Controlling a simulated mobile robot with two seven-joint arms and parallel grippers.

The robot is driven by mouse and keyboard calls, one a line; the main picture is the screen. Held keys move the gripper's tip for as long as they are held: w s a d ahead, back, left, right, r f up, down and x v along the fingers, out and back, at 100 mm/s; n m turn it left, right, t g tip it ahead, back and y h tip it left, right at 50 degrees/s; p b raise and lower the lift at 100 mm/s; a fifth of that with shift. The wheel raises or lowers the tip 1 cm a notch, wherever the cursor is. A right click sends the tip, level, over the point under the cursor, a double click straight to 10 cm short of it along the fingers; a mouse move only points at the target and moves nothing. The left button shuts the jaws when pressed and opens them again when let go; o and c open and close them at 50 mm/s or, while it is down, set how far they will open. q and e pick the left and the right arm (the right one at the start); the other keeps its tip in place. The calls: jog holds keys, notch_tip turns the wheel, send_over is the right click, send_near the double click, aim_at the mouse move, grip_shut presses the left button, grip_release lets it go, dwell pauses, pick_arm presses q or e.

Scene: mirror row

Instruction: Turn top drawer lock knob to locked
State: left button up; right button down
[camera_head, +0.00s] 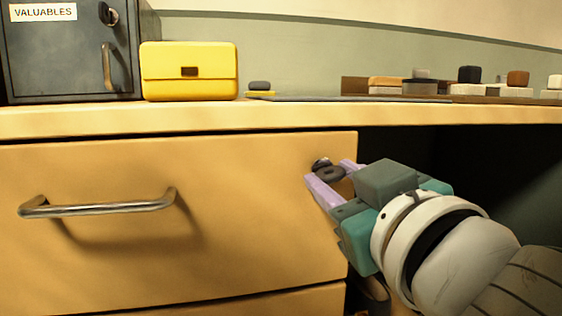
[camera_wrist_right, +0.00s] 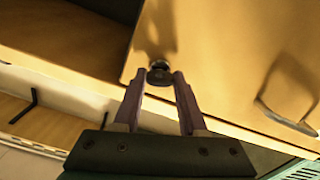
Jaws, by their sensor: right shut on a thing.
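The top drawer (camera_head: 255,215) is closed, with a wooden front and a metal bar handle (camera_head: 100,207). Its dark round lock knob (camera_head: 322,164) sits near the drawer's upper right corner. My right gripper (camera_head: 331,175) is at the knob, with its two purple fingers on either side and shut on it. In the right wrist view the knob (camera_wrist_right: 159,74) shows between the fingertips (camera_wrist_right: 158,80). The fingers hide part of the knob, and I cannot read whether it is locked. My left gripper is not in view.
A grey safe labelled VALUABLES (camera_head: 70,55) and a yellow box (camera_head: 189,72) stand on the counter (camera_head: 270,118) above the drawer. Several small objects stand at the back right. A dark open space (camera_head: 440,155) lies right of the drawer. A lower drawer front (camera_head: 270,303) shows beneath.

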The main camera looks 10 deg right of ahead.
jog(key=n+p, duration=0.2)
jog(key=n, duration=0.1)
jog(key=shift+r+n, duration=0.15)
jog(key=shift+n, duration=0.25)
jog(key=n+p, duration=0.1)
jog(key=n, duration=0.2)
jog(key=shift+n+p, duration=0.3)
jog(key=shift+p, duration=0.05)
jog(key=n+p, duration=0.1)
jog(key=n, duration=0.3)
jog(key=shift+n+p, duration=0.5)
jog(key=shift+n, duration=0.9)
jog(key=shift+c, duration=2.3)
grip_release()
